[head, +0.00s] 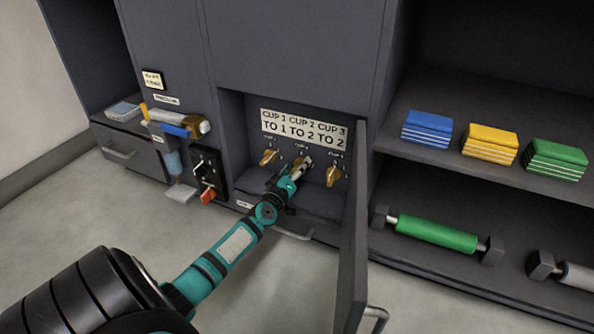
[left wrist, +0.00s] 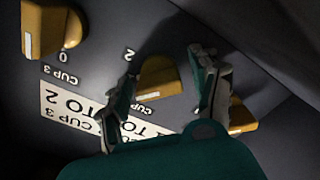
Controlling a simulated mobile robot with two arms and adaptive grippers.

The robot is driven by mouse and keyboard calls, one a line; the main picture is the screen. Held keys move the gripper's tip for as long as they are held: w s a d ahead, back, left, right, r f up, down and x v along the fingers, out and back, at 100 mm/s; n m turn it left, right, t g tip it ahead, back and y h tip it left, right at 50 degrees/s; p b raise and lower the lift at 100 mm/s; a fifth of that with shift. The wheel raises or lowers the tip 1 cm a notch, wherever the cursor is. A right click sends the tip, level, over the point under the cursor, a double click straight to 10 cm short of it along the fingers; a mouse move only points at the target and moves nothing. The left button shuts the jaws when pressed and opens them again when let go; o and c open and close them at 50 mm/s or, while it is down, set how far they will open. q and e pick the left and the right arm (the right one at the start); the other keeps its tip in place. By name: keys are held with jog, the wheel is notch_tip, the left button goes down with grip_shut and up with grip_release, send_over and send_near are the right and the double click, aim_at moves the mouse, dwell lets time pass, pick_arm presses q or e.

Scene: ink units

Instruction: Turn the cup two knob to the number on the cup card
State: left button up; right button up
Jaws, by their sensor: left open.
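The cup card (head: 303,129) above the knobs in the head view reads cup 1 to 1, cup 2 to 2, cup 3 to 2. It shows upside down and partly hidden in the left wrist view (left wrist: 84,112). The orange cup two knob (left wrist: 158,76) lies between the fingers of my left gripper (left wrist: 163,88), with a number 2 printed near it. The left gripper (head: 302,168) is open at the middle knob; whether a finger touches it I cannot tell. It partly hides this knob in the head view. My right gripper is not in view.
The cup one knob (head: 268,157) and cup three knob (head: 333,176) flank the middle one. The open cabinet door (head: 353,235) stands right of my arm. Shelves with ink packs (head: 427,130) are right.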

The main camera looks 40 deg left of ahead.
pick_arm(q)
jog(key=shift+c, duration=0.4)
jog(key=c, duration=1.1)
